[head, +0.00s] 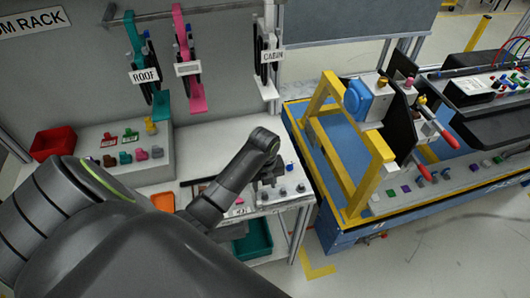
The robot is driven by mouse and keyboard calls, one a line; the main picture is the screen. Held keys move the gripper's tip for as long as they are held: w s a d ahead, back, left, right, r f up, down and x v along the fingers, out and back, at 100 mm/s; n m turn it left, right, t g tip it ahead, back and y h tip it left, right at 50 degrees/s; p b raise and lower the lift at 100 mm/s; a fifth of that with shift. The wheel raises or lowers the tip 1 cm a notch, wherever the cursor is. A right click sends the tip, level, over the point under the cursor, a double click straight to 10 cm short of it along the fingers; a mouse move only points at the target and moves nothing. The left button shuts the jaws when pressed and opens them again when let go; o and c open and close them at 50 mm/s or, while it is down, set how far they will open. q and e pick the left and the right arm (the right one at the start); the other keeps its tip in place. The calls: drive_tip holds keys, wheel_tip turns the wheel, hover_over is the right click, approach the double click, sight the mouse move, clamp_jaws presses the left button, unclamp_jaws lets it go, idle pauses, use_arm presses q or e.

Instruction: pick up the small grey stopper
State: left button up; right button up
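My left arm comes in from the left, and its gripper (268,184) points down over the right end of the white work table (215,140). The fingers are small, dark and partly hidden by the wrist, so I cannot tell whether they are open or shut. Small grey pieces stand by the gripper near the table's front right corner, one close to the fingers (283,192) and one further right (300,188). I cannot tell which is the stopper, or whether the fingers touch one. My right gripper is not in view.
A red bin (53,143) and a grey stepped stand (125,150) with coloured parts are at the left. A teal bin (252,241) sits below the table. A yellow-framed blue bench (340,150) stands right of the table. Labelled tools hang above (145,75).

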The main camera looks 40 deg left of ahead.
sight(265, 193)
use_arm(q)
drive_tip(key=shift+d+f+p, duration=0.15)
drive_tip(key=shift+f+p, duration=0.55)
drive_tip(key=shift+f, duration=1.95)
clamp_jaws()
